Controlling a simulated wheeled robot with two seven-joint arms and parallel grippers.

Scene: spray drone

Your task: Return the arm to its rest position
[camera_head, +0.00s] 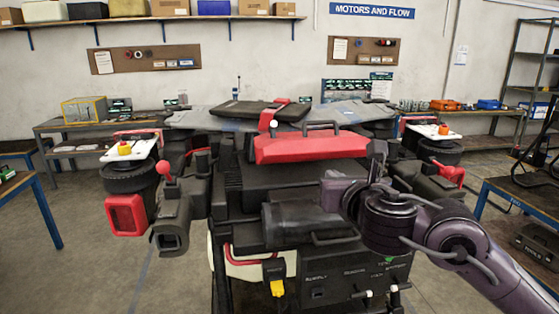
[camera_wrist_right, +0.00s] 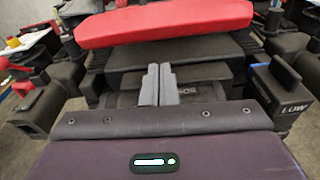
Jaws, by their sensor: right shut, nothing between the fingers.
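My right arm (camera_head: 450,240) comes in from the lower right in the head view. Its purple wrist (camera_head: 335,190) is in front of the drone, near the black cylinder (camera_head: 290,220). In the wrist view, the two grey fingers of my right gripper (camera_wrist_right: 158,82) are together with nothing between them. They point toward the dark body below the red bar of the drone (camera_wrist_right: 165,22). The drone's red bar also shows in the head view (camera_head: 310,148). I cannot tell whether the fingers touch the drone. My left gripper does not show.
The drone, with its black side arms and rotor parts, fills the middle. A workbench (camera_head: 60,127) stands at the left back, and a table (camera_head: 525,200) with a toolbox (camera_head: 535,245) is at the right. Grey floor (camera_head: 100,260) is open at the lower left.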

